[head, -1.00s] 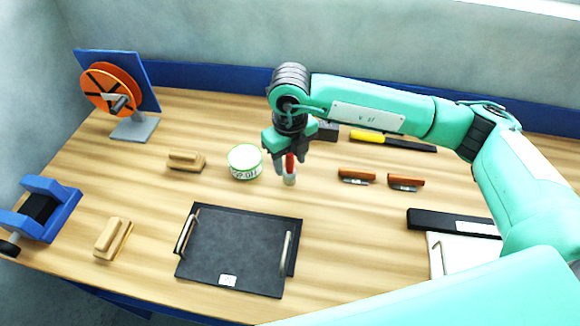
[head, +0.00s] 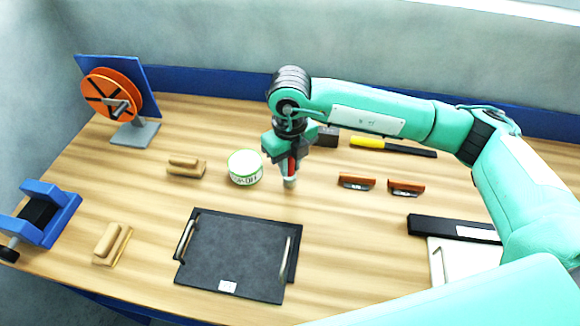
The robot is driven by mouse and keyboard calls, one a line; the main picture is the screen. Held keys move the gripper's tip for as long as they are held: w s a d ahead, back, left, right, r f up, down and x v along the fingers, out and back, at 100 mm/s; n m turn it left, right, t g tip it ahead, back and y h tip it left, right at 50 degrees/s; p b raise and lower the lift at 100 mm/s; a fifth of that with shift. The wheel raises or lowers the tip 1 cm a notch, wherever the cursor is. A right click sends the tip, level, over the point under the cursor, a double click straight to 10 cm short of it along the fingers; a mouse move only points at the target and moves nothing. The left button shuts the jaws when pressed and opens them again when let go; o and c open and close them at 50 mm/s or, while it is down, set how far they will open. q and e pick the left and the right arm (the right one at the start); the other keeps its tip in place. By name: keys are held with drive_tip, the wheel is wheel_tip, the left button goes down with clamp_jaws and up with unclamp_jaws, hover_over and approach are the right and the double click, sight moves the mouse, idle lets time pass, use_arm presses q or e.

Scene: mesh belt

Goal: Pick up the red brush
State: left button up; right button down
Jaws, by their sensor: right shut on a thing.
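The red brush (head: 291,168) stands upright near the middle of the table, with a red handle and a pale lower end. My right gripper (head: 290,166) points down over it and is shut on its red handle. The fingers hide part of the handle. The brush's pale lower end is at or very near the table top; I cannot tell whether it touches. My left gripper is not in view.
A white tub (head: 245,168) with a green rim stands just left of the brush. A dark tray (head: 235,255) with two handles lies in front. Two orange-brown handled tools (head: 357,182) lie to the right. A yellow-handled tool (head: 367,142) lies behind.

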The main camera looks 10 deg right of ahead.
use_arm(q)
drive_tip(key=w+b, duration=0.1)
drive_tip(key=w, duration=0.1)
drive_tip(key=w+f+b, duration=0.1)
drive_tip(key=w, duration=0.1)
drive_tip(key=shift+b, duration=0.4)
use_arm(e)
wheel_tip(320, 180, up, 19)
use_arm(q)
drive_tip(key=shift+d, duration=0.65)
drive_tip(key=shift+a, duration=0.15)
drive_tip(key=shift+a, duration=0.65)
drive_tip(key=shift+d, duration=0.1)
